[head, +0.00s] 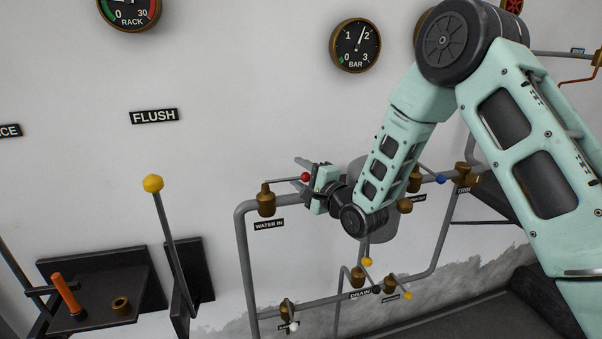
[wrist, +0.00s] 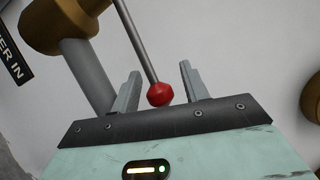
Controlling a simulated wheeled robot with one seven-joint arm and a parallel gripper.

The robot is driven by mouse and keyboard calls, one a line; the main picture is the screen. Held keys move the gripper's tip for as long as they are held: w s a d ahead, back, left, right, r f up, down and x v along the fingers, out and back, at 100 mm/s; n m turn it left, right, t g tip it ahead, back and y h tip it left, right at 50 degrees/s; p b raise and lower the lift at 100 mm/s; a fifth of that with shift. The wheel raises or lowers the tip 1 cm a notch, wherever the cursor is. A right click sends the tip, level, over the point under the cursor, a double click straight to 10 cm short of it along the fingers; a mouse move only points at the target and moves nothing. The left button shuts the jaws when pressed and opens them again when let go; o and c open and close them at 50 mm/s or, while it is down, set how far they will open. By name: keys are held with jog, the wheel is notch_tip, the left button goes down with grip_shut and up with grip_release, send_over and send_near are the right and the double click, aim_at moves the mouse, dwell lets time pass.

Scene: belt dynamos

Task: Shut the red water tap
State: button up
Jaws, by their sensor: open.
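The red water tap's lever has a red ball knob (head: 305,176) at its right end and lies roughly level above the WATER IN label (head: 269,225). Its brass valve body (head: 266,201) sits at the upper left corner of the pipe loop. My gripper (head: 308,177) is open at the knob. In the wrist view the red knob (wrist: 160,94) and its grey rod lie between my two open fingers (wrist: 158,88), with gaps on both sides. I cannot tell whether a finger touches it. The brass body (wrist: 68,22) shows at the upper left there.
Grey pipes run along the wall with other taps: a blue knob (head: 440,179) at right, yellow knobs (head: 367,262) and a white knob (head: 294,326) below. A yellow-topped FLUSH lever (head: 153,184) and a dark shelf (head: 95,290) stand at left.

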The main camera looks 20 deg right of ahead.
jog(key=shift+c, duration=0.4)
grip_shut()
